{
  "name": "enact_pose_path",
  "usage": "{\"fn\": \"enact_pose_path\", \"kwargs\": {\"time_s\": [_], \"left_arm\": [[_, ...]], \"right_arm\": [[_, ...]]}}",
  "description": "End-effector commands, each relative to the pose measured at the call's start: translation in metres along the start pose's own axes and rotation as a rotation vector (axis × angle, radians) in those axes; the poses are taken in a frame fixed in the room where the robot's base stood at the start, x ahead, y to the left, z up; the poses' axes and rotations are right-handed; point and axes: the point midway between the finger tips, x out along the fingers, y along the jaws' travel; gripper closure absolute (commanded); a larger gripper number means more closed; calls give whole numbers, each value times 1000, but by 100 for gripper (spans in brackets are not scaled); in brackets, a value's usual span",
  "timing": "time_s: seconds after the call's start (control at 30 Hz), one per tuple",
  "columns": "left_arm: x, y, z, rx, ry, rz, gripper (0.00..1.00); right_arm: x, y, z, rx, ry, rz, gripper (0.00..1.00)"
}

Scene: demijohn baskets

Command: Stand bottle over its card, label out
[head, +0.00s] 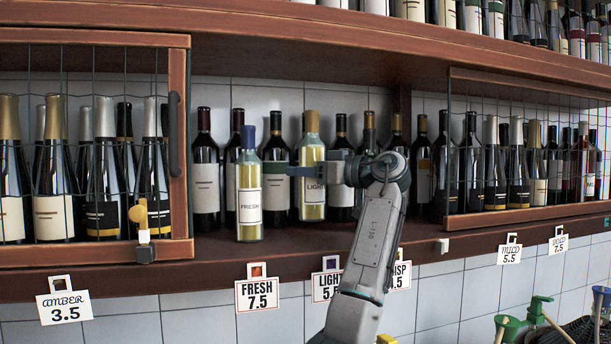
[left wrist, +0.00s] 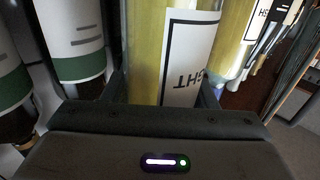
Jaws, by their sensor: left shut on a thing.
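The LIGHT card (head: 326,285) hangs on the shelf edge just below, partly behind my arm. The FRESH bottle (head: 248,180), blue-capped, stands left of it near the front edge, label out, above the FRESH card (head: 257,294).
Dark wine bottles (head: 206,185) line the back of the shelf. A mesh door (head: 178,130) closes the left bay; another mesh (head: 520,140) covers the right. A card ending in ISP (head: 401,274) is half hidden. Green-topped demijohn fittings (head: 540,308) are at lower right.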

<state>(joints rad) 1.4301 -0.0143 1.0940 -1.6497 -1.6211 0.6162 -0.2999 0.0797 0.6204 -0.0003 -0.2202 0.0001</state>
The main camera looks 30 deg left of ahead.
Motion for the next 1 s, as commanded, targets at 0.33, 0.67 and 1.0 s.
{"fn": "enact_pose_path", "kwargs": {"time_s": [0.33, 0.67, 1.0], "left_arm": [[4, 5, 19, 0, 1, 0, 94], [4, 5, 35, -3, 1, 0, 94], [4, 5, 39, 0, -1, 0, 30]], "right_arm": [[-20, 1, -2, 0, 0, -1, 56], [-26, 1, -2, 0, 0, -1, 56], [-23, 1, -2, 0, 0, -1, 56]]}}
